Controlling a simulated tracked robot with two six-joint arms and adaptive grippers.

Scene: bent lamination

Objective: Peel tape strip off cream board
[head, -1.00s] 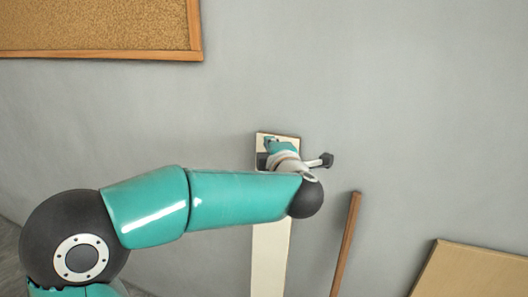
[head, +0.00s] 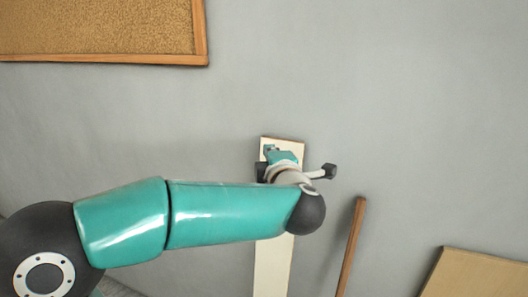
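The cream board (head: 273,268) is a tall, narrow pale panel with a darker edge, standing upright against the grey wall. Its top end shows above my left gripper (head: 270,150), and its lower part shows below my arm. My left gripper is at the upper part of the board, seen from behind the wrist. The wrist and forearm cover the board's middle. The fingertips are too small and too covered to tell whether they are open or shut. I cannot make out the tape strip. My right gripper is not in view.
A corkboard (head: 100,28) with a wooden frame hangs at the upper left. A thin brown wooden strip (head: 351,246) leans right of the board. A tan panel (head: 478,276) stands at the lower right. The wall between and above them is bare.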

